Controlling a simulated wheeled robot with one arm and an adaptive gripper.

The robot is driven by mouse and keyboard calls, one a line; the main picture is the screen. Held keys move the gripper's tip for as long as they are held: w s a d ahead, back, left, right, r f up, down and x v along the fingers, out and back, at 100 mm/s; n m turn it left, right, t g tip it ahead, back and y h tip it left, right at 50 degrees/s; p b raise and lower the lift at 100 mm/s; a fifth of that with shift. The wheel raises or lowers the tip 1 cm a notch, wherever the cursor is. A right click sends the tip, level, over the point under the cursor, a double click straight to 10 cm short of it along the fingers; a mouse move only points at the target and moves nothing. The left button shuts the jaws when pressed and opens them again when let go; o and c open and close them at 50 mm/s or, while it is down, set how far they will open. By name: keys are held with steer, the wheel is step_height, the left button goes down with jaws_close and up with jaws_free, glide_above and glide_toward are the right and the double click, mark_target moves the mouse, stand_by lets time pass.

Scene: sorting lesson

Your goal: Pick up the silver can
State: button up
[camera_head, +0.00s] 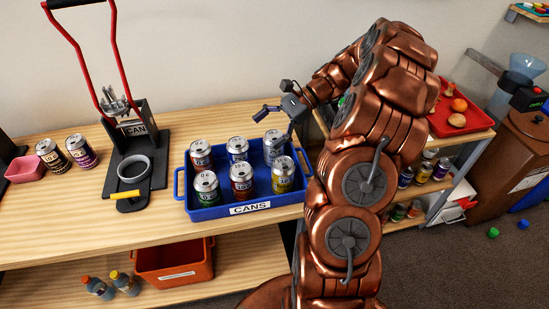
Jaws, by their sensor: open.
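The blue tray (255,209) labelled CANS stands on the wooden bench and holds two rows of cans. In its back row, a can with a grey, silvery body (273,150) stands upright at the right. The middle back can (237,152) also looks greyish or bluish, so I cannot tell for sure which is the silver one. My gripper (274,125) is open and empty above the back right of the tray, over the back-right can and apart from it. My arm hides the area right of the tray.
Green (206,190), red (241,183) and yellow (283,178) cans fill the tray's front row. A can crusher (130,145) with red handles stands left of the tray. Two cans (52,156) and a pink bin (25,169) are at far left. A red tray (447,121) is at right.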

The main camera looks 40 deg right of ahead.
mark_target(273, 140)
steer(key=d+f+m+t, duration=0.1)
steer(key=d, duration=0.2)
steer(key=d+f+m+t, duration=0.1)
steer(key=d+f+m, duration=0.1)
steer(key=d, duration=0.2)
steer(key=d+f+m+t, duration=0.1)
steer(key=d, duration=0.2)
steer(key=shift+d+f+m+t+y, duration=0.3)
steer(key=shift+f, duration=0.05)
steer(key=p+x, duration=0.1)
steer(key=x, duration=0.3)
steer(key=shift+s+a+r, duration=0.1)
steer(key=shift+r, duration=0.05)
steer(key=p+x, duration=0.1)
steer(key=x, duration=0.2)
steer(key=shift+a, duration=0.15)
steer(key=shift+a+f, duration=0.1)
steer(key=shift+f, duration=0.15)
steer(key=c, duration=0.9)
